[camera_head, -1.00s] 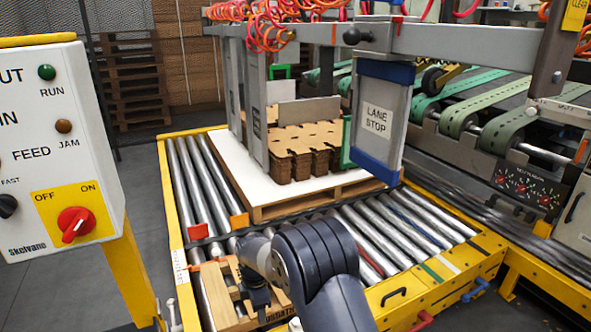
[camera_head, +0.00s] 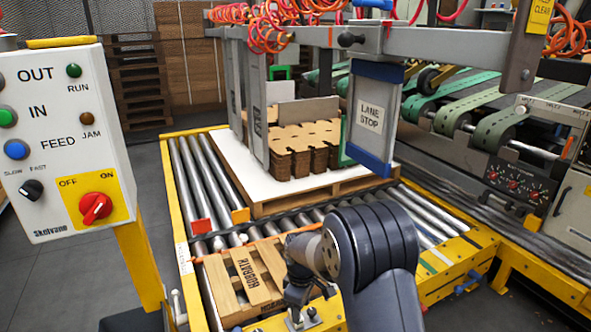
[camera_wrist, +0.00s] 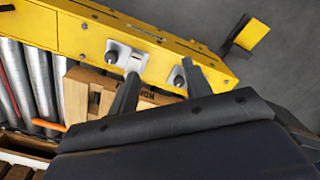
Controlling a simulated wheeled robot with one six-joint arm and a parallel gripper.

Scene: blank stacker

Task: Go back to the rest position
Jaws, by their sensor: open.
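My gripper (camera_head: 300,300) hangs below my dark arm at the bottom middle of the head view, above the front end of the roller conveyor. In the wrist view my gripper (camera_wrist: 160,70) shows two dark fingers spread apart with nothing between them. The yellow conveyor frame (camera_wrist: 85,35) lies beyond the fingers. A small wooden pallet (camera_head: 226,292) with dark lettering lies on the rollers just left of my gripper. Whether the fingers touch anything is hard to tell.
A control box (camera_head: 60,140) with buttons and a red switch stands at left. A white-topped pallet (camera_head: 235,165) carries stacks of brown blanks (camera_head: 303,148) behind my arm. A lane stop panel (camera_head: 370,118) hangs at its right. Grey floor is open at left.

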